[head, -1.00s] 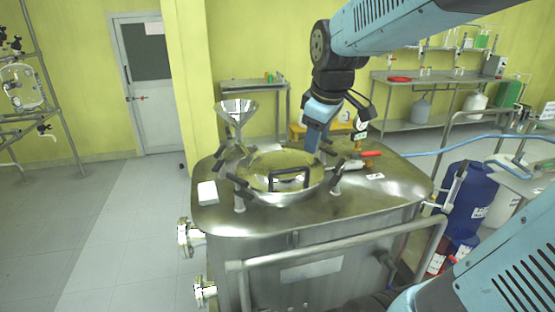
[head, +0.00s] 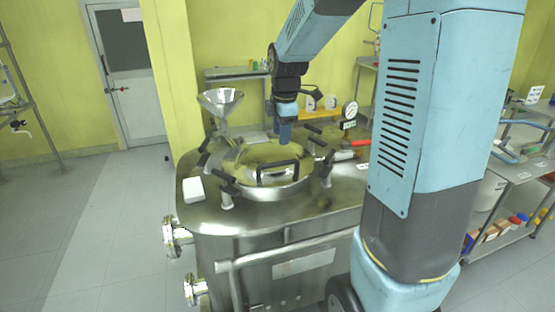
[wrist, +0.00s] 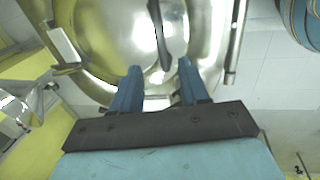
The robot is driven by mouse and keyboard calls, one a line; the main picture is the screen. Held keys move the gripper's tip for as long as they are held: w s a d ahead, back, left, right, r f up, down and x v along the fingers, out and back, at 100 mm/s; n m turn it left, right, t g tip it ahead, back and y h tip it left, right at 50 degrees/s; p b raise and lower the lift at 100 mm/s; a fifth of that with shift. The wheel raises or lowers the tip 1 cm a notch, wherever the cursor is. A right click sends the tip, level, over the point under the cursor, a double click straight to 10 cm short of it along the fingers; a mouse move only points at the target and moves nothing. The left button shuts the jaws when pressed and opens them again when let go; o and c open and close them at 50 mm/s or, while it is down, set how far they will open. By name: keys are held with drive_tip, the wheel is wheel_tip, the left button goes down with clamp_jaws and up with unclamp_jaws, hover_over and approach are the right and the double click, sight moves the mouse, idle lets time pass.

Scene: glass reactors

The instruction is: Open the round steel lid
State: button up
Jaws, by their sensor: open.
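The round steel lid (head: 240,160) is a shiny shallow dome on top of the steel reactor (head: 240,222). It lies down, with no gap visible at its rim. A black bar handle (head: 278,173) stands on its near side; in the wrist view it shows as a dark bar (wrist: 157,30). My gripper (head: 285,140) points down over the far right part of the lid. In the wrist view its two blue fingers (wrist: 160,68) are apart with nothing held. The handle's end appears between the fingertips there, but I cannot tell the height gap.
Several black-gripped clamps (head: 326,172) ring the lid. A steel funnel (head: 221,100) stands behind left, a white box (head: 194,189) at left. A gauge (head: 350,110) and red-handled valve (head: 361,143) are at right. A rail (head: 290,252) crosses the front. Floor at left is clear.

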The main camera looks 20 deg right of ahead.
sight(279, 163)
drive_tip(key=f, duration=0.3)
drive_tip(key=w+f, duration=0.1)
drive_tip(key=f, duration=0.3)
drive_tip(key=w+f, duration=0.1)
drive_tip(key=f, duration=0.2)
drive_tip(key=shift+f, duration=0.3)
clamp_jaws()
